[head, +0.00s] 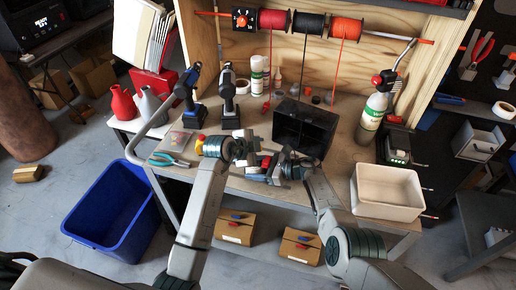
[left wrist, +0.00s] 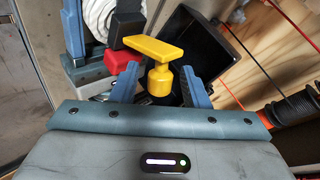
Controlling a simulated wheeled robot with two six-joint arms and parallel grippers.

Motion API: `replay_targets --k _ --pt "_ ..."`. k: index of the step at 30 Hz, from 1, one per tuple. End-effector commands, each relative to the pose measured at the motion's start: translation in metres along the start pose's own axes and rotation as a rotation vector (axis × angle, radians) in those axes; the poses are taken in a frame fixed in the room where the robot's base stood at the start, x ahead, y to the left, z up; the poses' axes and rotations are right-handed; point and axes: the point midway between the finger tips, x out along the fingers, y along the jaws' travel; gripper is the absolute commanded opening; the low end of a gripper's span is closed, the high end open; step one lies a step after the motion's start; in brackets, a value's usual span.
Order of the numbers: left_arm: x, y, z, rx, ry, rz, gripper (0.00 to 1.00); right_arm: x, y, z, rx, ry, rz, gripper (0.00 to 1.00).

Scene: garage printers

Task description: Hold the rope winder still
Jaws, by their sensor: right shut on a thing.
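My left gripper (head: 246,158) is open above the front of the bench, and its blue-grey fingers show in the left wrist view (left wrist: 160,85). A yellow T-shaped knob (left wrist: 160,55) stands between and just beyond these fingers; I cannot tell if they touch it. My right gripper (head: 262,168) is close beside the left one, shut on what seems to be the rope winder, of which little shows in the head view. In the left wrist view, a red block (left wrist: 118,62), a black block (left wrist: 127,24) and a white rope coil (left wrist: 98,16) show beside the knob.
A black bin (head: 318,122) stands open just behind the grippers. A white bin (head: 388,190) is at the bench's right end. Two drills (head: 229,85), pliers (head: 168,159) and a green-and-white bottle (head: 374,112) are on the bench (head: 340,165). A blue tub (head: 110,215) is on the floor.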

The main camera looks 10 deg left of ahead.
Motion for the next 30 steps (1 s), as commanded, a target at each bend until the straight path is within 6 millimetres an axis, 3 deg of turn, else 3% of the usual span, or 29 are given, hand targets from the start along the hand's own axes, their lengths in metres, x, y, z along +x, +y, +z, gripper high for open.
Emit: replay_targets --k 7,21,30 --pt "-0.016 0.000 0.001 0.001 0.000 -0.002 0.41 0.000 0.003 -0.007 0.004 0.008 0.002 0.16" --pt "-0.108 0.001 0.000 0.003 -0.001 -0.003 0.41 0.000 0.003 -0.006 0.004 0.007 0.003 0.16" --pt "-0.122 0.001 0.000 0.000 0.000 -0.002 0.41 0.000 0.003 -0.006 0.004 0.007 0.003 0.16"
